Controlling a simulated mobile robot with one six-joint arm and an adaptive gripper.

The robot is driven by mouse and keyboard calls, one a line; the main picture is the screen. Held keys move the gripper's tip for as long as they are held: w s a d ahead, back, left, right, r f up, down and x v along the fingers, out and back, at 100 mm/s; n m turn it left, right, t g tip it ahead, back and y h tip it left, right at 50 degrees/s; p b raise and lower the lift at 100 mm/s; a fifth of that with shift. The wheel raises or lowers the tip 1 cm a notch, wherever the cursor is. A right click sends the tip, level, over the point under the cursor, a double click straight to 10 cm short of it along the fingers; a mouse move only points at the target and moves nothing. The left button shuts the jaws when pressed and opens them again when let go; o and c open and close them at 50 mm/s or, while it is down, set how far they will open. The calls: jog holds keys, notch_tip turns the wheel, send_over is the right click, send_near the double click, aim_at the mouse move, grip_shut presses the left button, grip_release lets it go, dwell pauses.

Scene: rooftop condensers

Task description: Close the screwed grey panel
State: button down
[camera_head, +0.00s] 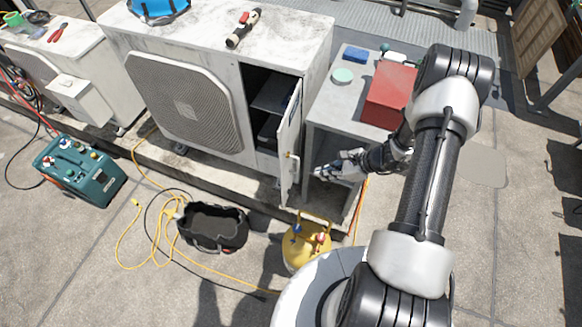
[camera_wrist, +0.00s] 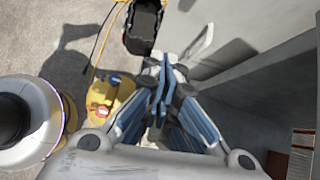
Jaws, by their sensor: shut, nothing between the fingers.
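The grey panel (camera_head: 288,150) stands swung open at the right end of the large condenser (camera_head: 215,50). A small handle (camera_head: 294,157) shows on its face. The dark opening (camera_head: 256,90) with inner parts is exposed to its left. I cannot make out any screws. My gripper (camera_head: 318,172) is just right of the panel, about level with the handle; I cannot tell whether it touches. In the wrist view its blue-padded fingers (camera_wrist: 163,75) are shut with nothing between them. Grey surfaces lie close on the right there, and I cannot tell which is the panel.
A grey bench (camera_head: 320,113) with a red box (camera_head: 388,95) stands right of the condenser, close to my arm. A yellow cylinder (camera_head: 305,248), a black tool bag (camera_head: 212,228) and a yellow cable (camera_head: 122,250) lie in front. A teal machine (camera_head: 80,170) stands left.

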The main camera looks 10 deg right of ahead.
jog(key=f, duration=0.2)
jog(key=b, duration=0.3)
send_near(283, 180)
notch_tip(283, 180, down, 3)
jog(key=a, duration=0.1)
jog(key=w+a, duration=0.1)
jog(key=shift+w+a+f+m, duration=0.1)
jog(key=shift+w+a+m, duration=0.15)
jog(key=shift+a+m, duration=0.15)
